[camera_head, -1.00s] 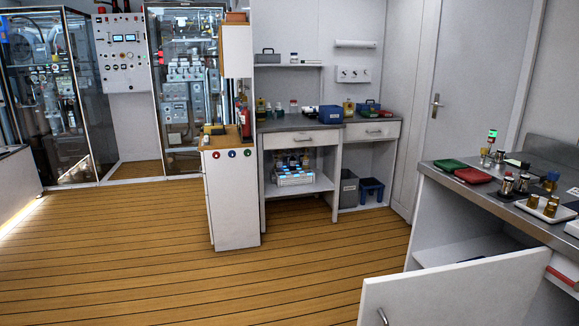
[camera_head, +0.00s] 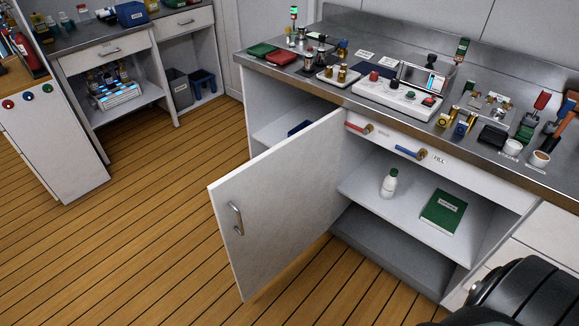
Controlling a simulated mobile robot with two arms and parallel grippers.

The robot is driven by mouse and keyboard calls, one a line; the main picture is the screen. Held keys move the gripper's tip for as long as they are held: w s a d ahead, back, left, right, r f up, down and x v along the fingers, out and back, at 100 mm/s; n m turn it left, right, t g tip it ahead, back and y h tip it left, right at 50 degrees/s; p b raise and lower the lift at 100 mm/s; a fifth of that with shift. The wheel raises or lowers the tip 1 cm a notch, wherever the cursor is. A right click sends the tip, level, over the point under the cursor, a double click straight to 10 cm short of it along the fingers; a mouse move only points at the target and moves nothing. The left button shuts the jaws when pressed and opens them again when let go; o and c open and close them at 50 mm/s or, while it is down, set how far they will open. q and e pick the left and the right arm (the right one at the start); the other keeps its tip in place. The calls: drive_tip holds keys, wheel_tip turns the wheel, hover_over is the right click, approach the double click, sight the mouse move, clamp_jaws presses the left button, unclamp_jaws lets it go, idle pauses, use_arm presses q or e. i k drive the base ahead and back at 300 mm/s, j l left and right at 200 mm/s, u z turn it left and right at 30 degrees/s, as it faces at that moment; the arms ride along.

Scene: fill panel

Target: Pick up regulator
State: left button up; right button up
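The steel counter (camera_head: 340,100) stands on the right with many small parts on it. I cannot tell for sure which part is the regulator. Two small brass-and-blue fittings (camera_head: 463,125) stand near the front edge, right of the white control panel (camera_head: 396,96). Neither gripper shows. A black rounded part at the lower right corner looks like my own arm.
A cabinet door (camera_head: 280,205) stands open into the floor space. Inside are a white bottle (camera_head: 389,184) and a green book (camera_head: 443,212). A green box (camera_head: 263,50) and a red box (camera_head: 283,57) lie on the counter's left end. The wooden floor (camera_head: 130,240) at left is clear.

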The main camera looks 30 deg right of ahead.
sight(302, 31)
drive_tip(key=l+z, duration=0.15)
drive_tip(key=z, duration=0.25)
drive_tip(key=l+z, duration=0.1)
drive_tip(key=z, duration=0.3)
